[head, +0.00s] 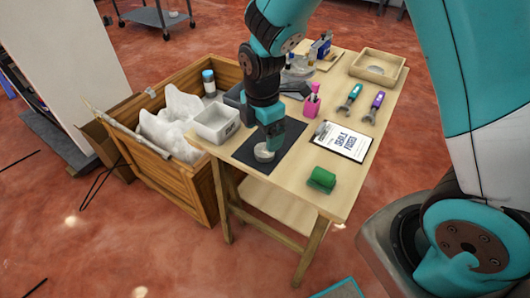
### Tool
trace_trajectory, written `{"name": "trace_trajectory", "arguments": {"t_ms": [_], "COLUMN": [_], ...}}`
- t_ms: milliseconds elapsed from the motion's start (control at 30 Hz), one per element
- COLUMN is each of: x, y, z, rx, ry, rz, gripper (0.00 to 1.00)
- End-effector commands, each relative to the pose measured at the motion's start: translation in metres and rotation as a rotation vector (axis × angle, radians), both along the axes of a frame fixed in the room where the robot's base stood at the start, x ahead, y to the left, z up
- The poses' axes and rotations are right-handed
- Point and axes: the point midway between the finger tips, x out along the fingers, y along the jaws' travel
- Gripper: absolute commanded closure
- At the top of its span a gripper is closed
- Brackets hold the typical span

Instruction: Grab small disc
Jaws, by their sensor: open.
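A small pale grey disc (263,153) lies on the dark mat (285,165) near the table's front left. My gripper (268,141) points down right at the disc, above or around it. Its fingers are largely hidden by the wrist and the disc, and I cannot tell whether they touch it. Nothing is seen lifted.
On the wooden table (345,185) are a white bin (215,122), a pink bottle (312,103), a clipboard (342,141), a green block (321,180), two wrench-like tools and a wooden tray (394,76). A wooden crate (200,185) stands left.

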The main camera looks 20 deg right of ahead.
Motion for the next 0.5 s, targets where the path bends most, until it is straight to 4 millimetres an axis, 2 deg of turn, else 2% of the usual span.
{"name": "trace_trajectory", "arguments": {"t_ms": [233,500], "x": [0.0,0.001], "y": [-0.002,-0.006], "z": [-0.02,-0.058], "rx": [-0.001,-0.001], "ry": [0.003,0.003], "rz": [-0.001,0.0], "gripper": [0.13,0.13]}}
